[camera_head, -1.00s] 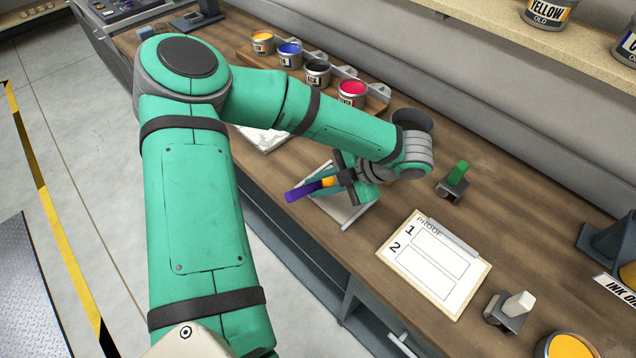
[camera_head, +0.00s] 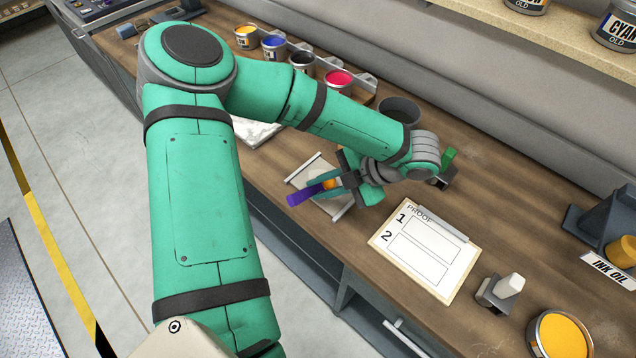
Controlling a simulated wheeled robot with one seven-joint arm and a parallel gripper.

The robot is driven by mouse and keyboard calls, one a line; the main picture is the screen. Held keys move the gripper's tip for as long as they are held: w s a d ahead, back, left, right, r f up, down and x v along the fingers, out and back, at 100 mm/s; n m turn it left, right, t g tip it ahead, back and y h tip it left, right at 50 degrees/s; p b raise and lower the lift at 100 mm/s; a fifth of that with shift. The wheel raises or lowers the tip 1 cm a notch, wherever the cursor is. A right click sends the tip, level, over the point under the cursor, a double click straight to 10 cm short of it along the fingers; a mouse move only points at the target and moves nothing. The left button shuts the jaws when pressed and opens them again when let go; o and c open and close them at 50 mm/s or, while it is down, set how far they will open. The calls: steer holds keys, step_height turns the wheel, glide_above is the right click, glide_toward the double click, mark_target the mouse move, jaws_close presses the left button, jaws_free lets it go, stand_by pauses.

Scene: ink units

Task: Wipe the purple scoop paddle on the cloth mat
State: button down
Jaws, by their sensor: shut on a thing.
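The purple scoop paddle (camera_head: 303,195) has a purple end and an orange-yellow part near my gripper. The purple end points left, toward the front edge of the bench. The cloth mat (camera_head: 332,207) is a pale sheet between two light bars at the bench's front edge. The paddle is over the mat; I cannot tell whether it touches the cloth. My arm and gripper hide part of the mat.
A proof board (camera_head: 425,250) lies right of the mat. A stand with a green-handled tool (camera_head: 447,160) is behind my wrist, and a white-handled one (camera_head: 508,287) is farther right. A dark cup (camera_head: 400,110) and several ink cans stand at the back.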

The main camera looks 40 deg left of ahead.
steer(key=shift+d+f, duration=0.1)
steer(key=shift+d, duration=0.35)
steer(key=shift+s+d, duration=0.2)
steer(key=shift+d, duration=0.6)
steer(key=shift+w+a, duration=0.3)
steer(key=shift+a, duration=0.6)
steer(key=shift+a, duration=0.1)
